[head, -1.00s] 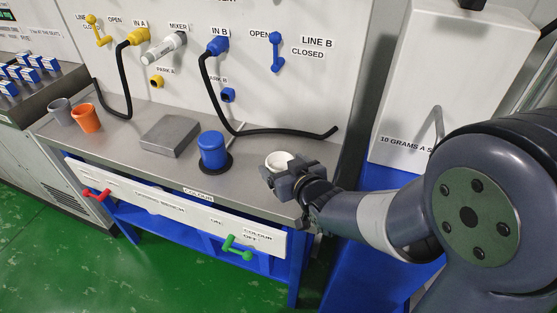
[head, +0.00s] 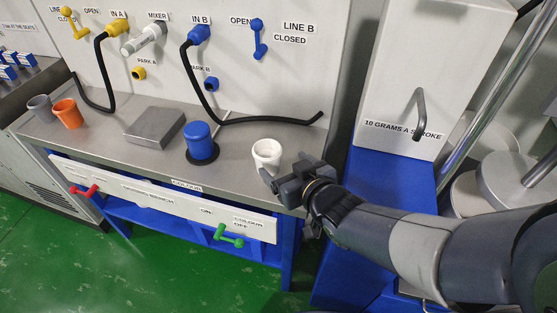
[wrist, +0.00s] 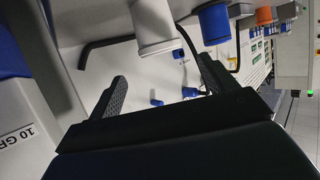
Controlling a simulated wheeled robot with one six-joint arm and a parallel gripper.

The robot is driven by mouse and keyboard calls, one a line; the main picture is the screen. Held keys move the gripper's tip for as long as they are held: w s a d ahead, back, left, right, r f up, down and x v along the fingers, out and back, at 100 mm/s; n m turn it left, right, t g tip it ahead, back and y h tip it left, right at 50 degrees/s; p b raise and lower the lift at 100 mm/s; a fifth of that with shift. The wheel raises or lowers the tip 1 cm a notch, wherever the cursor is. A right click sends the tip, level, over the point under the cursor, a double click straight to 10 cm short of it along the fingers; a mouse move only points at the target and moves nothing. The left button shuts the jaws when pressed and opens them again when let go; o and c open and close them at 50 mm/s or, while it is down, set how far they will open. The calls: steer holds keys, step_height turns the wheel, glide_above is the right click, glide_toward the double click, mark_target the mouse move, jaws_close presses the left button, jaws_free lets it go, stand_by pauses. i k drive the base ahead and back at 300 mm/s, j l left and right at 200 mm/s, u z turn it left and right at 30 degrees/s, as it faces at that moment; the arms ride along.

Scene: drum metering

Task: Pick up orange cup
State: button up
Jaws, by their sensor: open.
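The orange cup (head: 68,113) stands upright at the left end of the steel bench, beside a grey cup (head: 40,107). In the wrist view the orange cup (wrist: 264,16) shows small at the upper right, well beyond the jaws. My gripper (head: 272,181) is at the bench's front right edge, far to the right of the orange cup. It is open. A white cup (head: 266,155) stands just behind the fingers; in the wrist view this white cup (wrist: 155,25) appears ahead, between the two fingers (wrist: 160,85), and no grip on it shows.
A blue lidded container (head: 201,141) on a black base and a grey metal block (head: 154,128) stand between my gripper and the orange cup. Black hoses (head: 265,122) hang from the panel onto the bench. Red (head: 84,190) and green (head: 228,236) handles project from the bench's front.

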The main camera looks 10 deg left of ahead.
mark_target(67, 110)
steer(key=u, duration=2.05)
